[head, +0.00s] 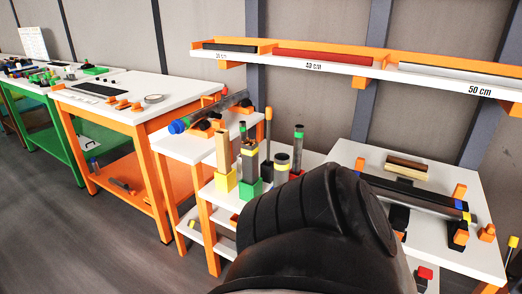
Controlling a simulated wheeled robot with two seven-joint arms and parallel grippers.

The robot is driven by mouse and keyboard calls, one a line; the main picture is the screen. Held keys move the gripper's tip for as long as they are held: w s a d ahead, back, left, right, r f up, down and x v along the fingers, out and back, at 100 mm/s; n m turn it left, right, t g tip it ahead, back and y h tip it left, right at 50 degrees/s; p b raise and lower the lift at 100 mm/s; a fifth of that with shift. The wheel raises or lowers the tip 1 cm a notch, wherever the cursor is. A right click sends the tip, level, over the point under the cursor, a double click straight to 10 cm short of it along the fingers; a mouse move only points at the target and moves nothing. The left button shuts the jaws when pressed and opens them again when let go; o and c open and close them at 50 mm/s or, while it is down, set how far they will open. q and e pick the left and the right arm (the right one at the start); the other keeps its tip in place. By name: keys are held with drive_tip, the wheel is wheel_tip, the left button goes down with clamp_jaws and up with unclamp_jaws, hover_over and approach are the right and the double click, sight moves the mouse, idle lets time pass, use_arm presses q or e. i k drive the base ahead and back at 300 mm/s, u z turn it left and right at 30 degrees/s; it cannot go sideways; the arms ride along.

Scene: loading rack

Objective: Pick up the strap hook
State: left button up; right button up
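I cannot make out a strap hook for certain in the head view. A long dark bar (425,192) with a blue and a yellow band near its right end lies on the right table. A dark, tilted tool (222,109) with a blue left end lies across orange holders on the small middle stand. Neither of my grippers is in view. A large black part of my own arm fills the lower middle and hides part of the middle stand and the right table.
The right white table (385,153) also carries a brown block (407,164). Upright tubes stand in a yellow holder (225,181) and a green holder (250,189). A wall shelf (345,67) holds a red bar (323,57). An orange-legged bench (140,112) stands left; open floor lies in front.

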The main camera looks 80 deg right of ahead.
sight(399, 225)
drive_tip(key=u, duration=0.45)
drive_tip(key=k, duration=1.65)
drive_tip(key=z, duration=1.25)
